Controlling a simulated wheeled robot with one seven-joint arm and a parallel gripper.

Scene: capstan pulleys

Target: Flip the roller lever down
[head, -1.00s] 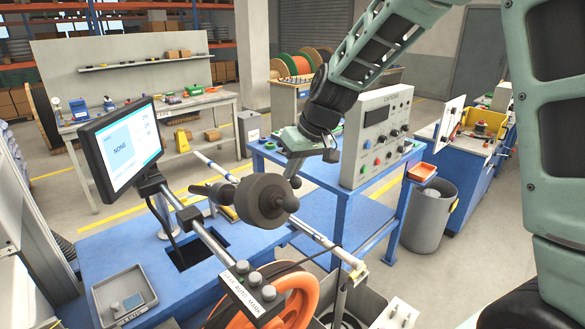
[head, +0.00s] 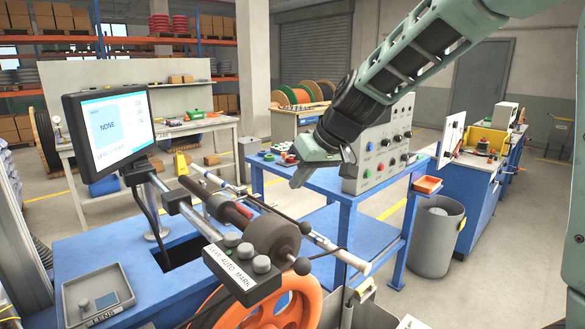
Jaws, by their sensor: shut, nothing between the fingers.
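The measuring machine has a thick dark grey roller (head: 272,234) beside a red and dark roller (head: 236,212), both between its metal rails. Dark rods with ball knobs sit by the thick roller: one ball (head: 305,228) is at its upper right, another ball (head: 302,266) is below right, with a rod running up to the right. I cannot tell for sure which is the roller lever. My gripper (head: 298,181) is shut and empty, pointing down-left above and behind the roller in the picture, apart from the knobs.
A monitor (head: 112,135) stands on the left, over a grey tray (head: 97,300). A panel with three knobs (head: 243,262) and an orange wheel (head: 275,308) are in front. A blue table (head: 330,218) with a control box (head: 385,150) and a grey bin (head: 433,235) stand to the right.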

